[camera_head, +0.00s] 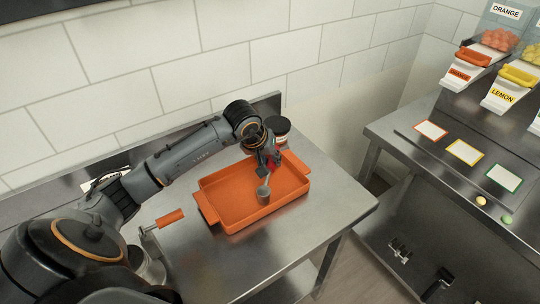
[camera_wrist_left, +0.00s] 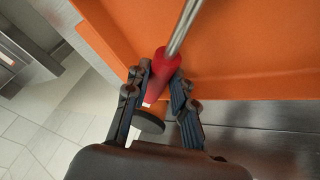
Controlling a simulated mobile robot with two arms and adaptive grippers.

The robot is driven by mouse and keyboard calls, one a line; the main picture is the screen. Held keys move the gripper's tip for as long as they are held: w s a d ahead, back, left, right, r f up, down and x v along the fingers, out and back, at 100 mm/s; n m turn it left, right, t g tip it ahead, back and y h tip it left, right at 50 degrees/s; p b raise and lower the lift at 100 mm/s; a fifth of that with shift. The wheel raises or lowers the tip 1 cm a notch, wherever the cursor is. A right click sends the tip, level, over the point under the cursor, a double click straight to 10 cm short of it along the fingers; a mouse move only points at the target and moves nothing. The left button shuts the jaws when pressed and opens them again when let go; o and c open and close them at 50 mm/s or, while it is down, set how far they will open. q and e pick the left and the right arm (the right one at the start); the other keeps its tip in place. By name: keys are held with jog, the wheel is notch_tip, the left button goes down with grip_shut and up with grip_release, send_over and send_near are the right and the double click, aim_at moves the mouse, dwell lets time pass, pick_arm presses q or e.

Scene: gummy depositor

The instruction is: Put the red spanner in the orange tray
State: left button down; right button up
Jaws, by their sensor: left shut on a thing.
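My left gripper (camera_head: 269,162) is shut on the red handle (camera_wrist_left: 163,73) of a tool over the back right part of the orange tray (camera_head: 226,183). The tool's metal shaft (camera_wrist_left: 183,28) points out over the tray floor in the left wrist view. In the head view it ends in a grey, cup-like head (camera_head: 264,194), more like a ladle than a spanner. I cannot tell whether that head touches the tray floor. In the left wrist view the tray's orange wall (camera_wrist_left: 255,85) is close to the fingers. My right gripper is out of view.
The tray lies on a steel table (camera_head: 330,207). A dark-lidded jar (camera_head: 279,126) stands right behind it. A tool with an orange handle (camera_head: 170,217) is left of the tray. A steel counter (camera_head: 400,126) with labelled gummy bins stands to the right, beyond a gap.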

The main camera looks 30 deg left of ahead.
pick_arm(q)
jog(key=shift+f, duration=0.15)
jog(key=c, duration=1.1)
grip_release()
jog(key=shift+r, duration=0.25)
jog(key=b+v, duration=0.2)
jog(key=v, duration=0.9)
jog(key=shift+s+r, duration=0.3)
